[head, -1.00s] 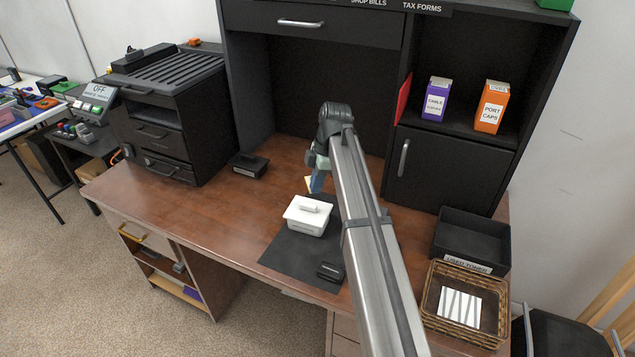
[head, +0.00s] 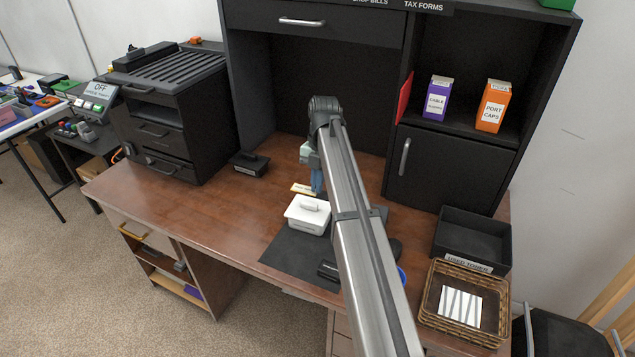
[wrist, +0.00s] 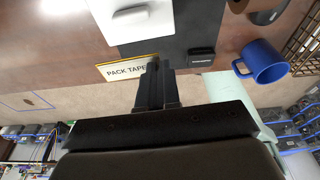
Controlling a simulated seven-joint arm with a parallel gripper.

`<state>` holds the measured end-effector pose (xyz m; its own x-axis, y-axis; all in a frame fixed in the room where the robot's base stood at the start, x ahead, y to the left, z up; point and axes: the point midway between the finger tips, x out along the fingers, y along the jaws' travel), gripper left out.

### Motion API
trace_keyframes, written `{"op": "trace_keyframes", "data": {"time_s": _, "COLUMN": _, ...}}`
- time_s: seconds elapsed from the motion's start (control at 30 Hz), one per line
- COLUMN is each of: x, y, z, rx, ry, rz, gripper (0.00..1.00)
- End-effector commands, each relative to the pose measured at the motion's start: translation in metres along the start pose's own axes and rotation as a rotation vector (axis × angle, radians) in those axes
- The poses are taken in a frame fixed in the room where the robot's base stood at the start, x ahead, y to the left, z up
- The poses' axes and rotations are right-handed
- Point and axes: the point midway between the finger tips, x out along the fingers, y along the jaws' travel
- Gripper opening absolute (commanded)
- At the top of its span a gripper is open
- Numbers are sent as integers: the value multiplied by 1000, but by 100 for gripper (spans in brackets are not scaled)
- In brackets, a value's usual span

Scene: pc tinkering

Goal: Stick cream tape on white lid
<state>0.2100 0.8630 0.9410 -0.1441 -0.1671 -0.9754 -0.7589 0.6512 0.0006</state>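The cream tape is a flat strip with a yellow edge, reading "PACK TAPE" in the wrist view (wrist: 126,69); it also shows in the head view (head: 302,189). My gripper (wrist: 158,68) is shut on its right end in the wrist view, and the fingers hide that end. In the head view my gripper (head: 317,186) is just behind the white box. The white lid (head: 299,208), with a raised handle, sits on the white box (head: 306,225).
The white box stands on a black mat (head: 285,256). A small black object (wrist: 202,56) lies on the mat. A blue mug (wrist: 265,62) stands to the right in the wrist view. A wicker basket (head: 425,310) and black tray (head: 440,237) are at right.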

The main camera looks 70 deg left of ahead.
Motion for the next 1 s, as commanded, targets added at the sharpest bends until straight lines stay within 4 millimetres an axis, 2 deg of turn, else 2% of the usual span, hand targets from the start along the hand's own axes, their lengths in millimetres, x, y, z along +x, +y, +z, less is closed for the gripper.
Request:
{"op": "trace_keyframes", "data": {"time_s": 0.53, "x": 6, "y": 0, "z": 1, "rx": 2, "ry": 3, "rz": 0, "gripper": 0}}
{"op": "trace_keyframes", "data": {"time_s": 1.0, "x": 44, "y": 0, "z": 10, "rx": 2, "ry": 4, "rz": 0, "gripper": 0}}
